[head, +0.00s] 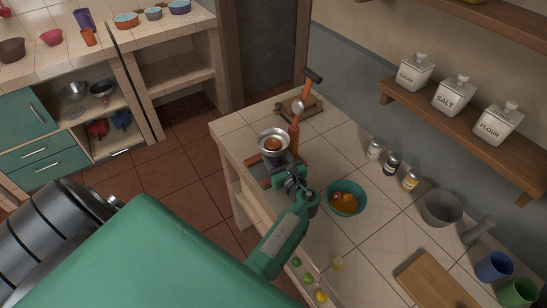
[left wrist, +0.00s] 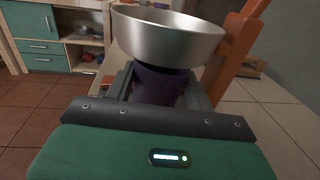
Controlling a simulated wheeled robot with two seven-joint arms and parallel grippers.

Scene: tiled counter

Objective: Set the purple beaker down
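The purple beaker (left wrist: 158,86) is upright between the fingers of my left gripper (head: 291,174) in the left wrist view. Both fingers lie against its sides. The beaker stands or hangs directly under the metal bowl (left wrist: 168,36) of the orange-framed press (head: 295,130), and its rim is hidden by that bowl. In the head view the beaker (head: 272,161) shows only a little below the bowl, above the press base (head: 257,170). I cannot tell whether its bottom touches the base. My right gripper is not in view.
A teal bowl (head: 346,198) with orange contents is close right of my gripper. Small jars (head: 392,163), a grey bowl (head: 441,208) and a cutting board (head: 436,282) lie farther right. Several small fruits (head: 309,279) are at the front. Tiled counter (head: 380,225) is bare between them.

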